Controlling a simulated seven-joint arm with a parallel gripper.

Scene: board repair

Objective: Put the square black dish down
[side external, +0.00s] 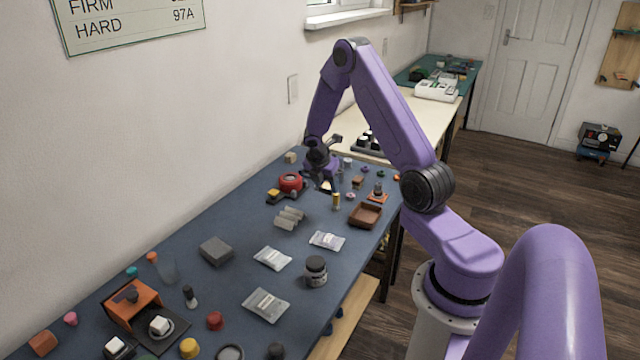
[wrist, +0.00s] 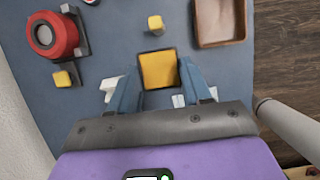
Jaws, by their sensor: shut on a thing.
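My gripper (wrist: 158,75) is shut on a small square dish (wrist: 158,69) in the wrist view, one blue finger at its left side and one at its right. The dish shows a thin dark edge and a yellow-orange inside. In the side external view my gripper (side external: 322,182) is low over the far part of the blue table, pointing down. The dish is too small and too hidden there to make out. I cannot tell whether the dish touches the table.
A red round thing (wrist: 52,35) and yellow block (wrist: 64,78) lie left of the dish, a yellow cylinder (wrist: 156,24) just beyond it, and a brown tray (wrist: 219,42) at upper right. White pieces show beside the fingers. Packets and jars fill the nearer table (side external: 215,285).

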